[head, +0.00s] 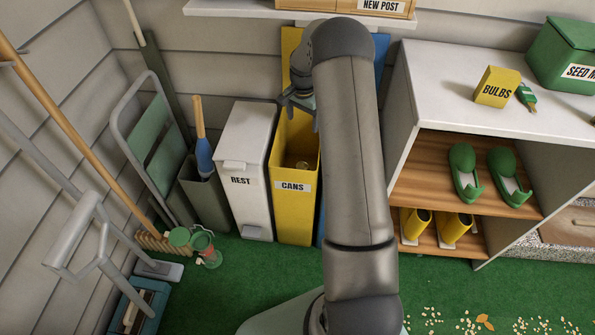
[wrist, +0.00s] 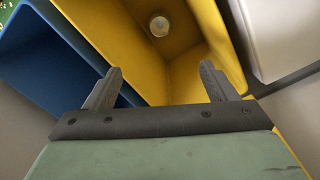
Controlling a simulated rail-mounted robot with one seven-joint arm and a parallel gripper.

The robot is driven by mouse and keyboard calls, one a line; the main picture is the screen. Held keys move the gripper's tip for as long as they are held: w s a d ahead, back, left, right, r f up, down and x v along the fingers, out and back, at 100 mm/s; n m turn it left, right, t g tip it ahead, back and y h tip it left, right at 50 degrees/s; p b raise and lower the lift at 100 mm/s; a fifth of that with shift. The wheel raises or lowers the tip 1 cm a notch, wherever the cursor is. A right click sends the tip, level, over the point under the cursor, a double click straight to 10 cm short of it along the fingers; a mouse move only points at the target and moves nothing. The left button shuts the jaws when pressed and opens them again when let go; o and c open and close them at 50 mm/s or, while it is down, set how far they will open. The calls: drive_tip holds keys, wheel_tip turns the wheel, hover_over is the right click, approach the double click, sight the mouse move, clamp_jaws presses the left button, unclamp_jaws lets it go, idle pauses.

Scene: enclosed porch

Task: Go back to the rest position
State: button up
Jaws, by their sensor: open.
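My gripper (wrist: 157,88) is open, with nothing between its two fingers in the wrist view. In the head view my gripper (head: 297,101) is partly hidden by my arm and hangs over the open yellow bin labelled CANS (head: 281,215). The yellow bin (wrist: 118,45) lies under the fingers in the wrist view. A small round can-like object (wrist: 159,26) lies at the bottom of the bin. My arm crosses the middle of the head view and hides part of the bin's right side.
A white lidded bin labelled REST (head: 243,180) stands left of the yellow bin. A blue bin (wrist: 40,72) stands on the other side. A shelf unit (head: 465,130) with green shoes stands to the right. A wall shelf (head: 250,8) is above. Folding chair (head: 150,140) and broom are left.

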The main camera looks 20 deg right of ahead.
drive_tip(key=shift+r, duration=0.95)
drive_tip(key=shift+r, duration=0.1)
drive_tip(key=s+a+r+n+p, duration=0.4)
drive_tip(key=s+a+r, duration=0.1)
drive_tip(key=s+r, duration=0.4)
drive_tip(key=s+a+r+n+p, duration=0.4)
drive_tip(key=s+a+r, duration=0.1)
drive_tip(key=s+r, duration=0.35)
drive_tip(key=s+a+r+n+p, duration=0.3)
drive_tip(key=s+a+r, duration=0.2)
drive_tip(key=s+r, duration=0.4)
drive_tip(key=s+a+r+n+p, duration=0.1)
drive_tip(key=s+a+r+p, duration=0.2)
drive_tip(key=s, duration=0.7)
drive_tip(key=shift+a+n+p, duration=0.3)
drive_tip(key=shift+a, duration=0.1)
